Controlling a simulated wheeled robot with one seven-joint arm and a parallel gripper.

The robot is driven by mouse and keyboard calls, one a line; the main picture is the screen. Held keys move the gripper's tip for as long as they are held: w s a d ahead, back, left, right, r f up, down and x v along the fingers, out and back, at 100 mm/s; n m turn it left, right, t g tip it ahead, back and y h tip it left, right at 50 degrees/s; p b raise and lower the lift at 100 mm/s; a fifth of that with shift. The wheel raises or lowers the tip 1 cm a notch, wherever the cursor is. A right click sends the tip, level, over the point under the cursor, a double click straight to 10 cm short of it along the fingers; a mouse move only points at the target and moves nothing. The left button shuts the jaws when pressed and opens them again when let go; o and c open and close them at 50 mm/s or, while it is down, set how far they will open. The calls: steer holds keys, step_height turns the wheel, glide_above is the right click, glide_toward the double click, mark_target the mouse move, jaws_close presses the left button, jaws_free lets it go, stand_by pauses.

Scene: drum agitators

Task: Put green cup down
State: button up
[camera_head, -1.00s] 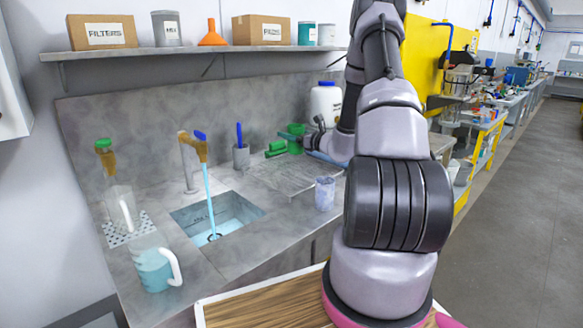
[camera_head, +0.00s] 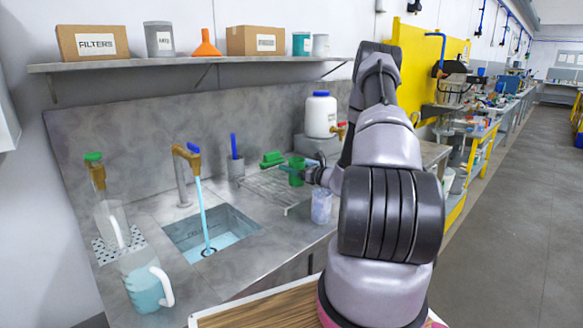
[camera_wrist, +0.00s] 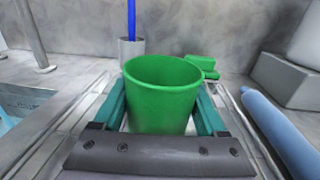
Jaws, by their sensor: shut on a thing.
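The green cup (camera_wrist: 163,92) is upright between the two teal fingers of my gripper (camera_wrist: 163,108) in the wrist view. The fingers are shut on its sides and its rim is open at the top. In the head view the green cup (camera_head: 296,171) is at the right end of the wire drying rack (camera_head: 268,190), with my gripper (camera_head: 292,170) around it. The cup is over or on the rack; I cannot tell whether its base touches. The bottom of the cup is hidden in the wrist view.
The sink (camera_head: 212,236) with running water is left. A white jug (camera_head: 321,115) stands on a block at the back right.

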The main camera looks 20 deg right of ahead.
steer(key=o, duration=1.2)
steer(key=shift+f, duration=0.1)
steer(key=shift+o, duration=0.2)
